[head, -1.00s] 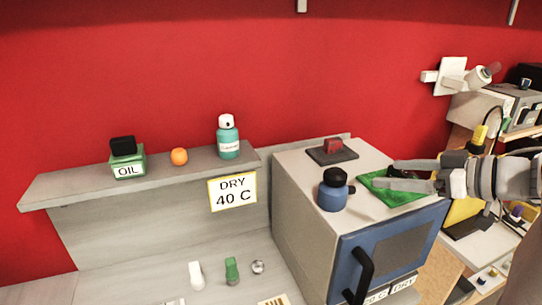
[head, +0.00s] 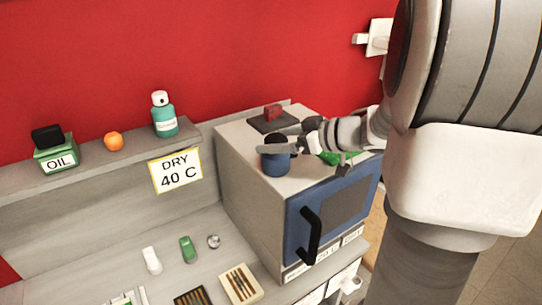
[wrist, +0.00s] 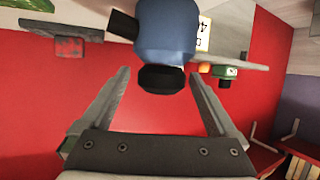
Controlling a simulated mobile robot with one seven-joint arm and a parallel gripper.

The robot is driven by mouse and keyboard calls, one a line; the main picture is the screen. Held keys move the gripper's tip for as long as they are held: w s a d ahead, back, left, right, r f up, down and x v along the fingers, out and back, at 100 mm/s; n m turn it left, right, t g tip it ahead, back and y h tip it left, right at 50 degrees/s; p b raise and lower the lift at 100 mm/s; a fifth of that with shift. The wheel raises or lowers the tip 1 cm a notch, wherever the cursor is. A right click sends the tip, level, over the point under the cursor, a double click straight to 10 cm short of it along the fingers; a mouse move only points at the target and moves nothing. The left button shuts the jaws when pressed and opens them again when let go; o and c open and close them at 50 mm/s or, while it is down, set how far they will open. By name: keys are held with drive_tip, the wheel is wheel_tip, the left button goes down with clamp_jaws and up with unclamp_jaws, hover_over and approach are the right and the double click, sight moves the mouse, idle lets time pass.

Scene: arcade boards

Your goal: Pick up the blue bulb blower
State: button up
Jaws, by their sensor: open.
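The blue bulb blower (head: 275,166), a round blue body with a dark cap, stands upright on top of the grey oven (head: 240,160). My gripper (head: 282,148) is at its upper part in the head view, and one finger crosses in front of it. In the wrist view the blower (wrist: 166,32) appears upside down, with its black cap towards my palm. The open fingers of my gripper (wrist: 159,76) lie to either side of the cap, with a gap visible on both sides.
A red block on a dark plate (head: 272,121) sits behind the blower. A green sheet (head: 330,158) is partly hidden by my arm. A shelf at left holds a green oil bottle (head: 56,155), an orange ball (head: 113,141) and a teal bottle (head: 164,118).

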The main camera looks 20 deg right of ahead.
drive_tip(key=x, duration=0.3)
drive_tip(key=shift+w+a+f, duration=0.2)
clamp_jaws()
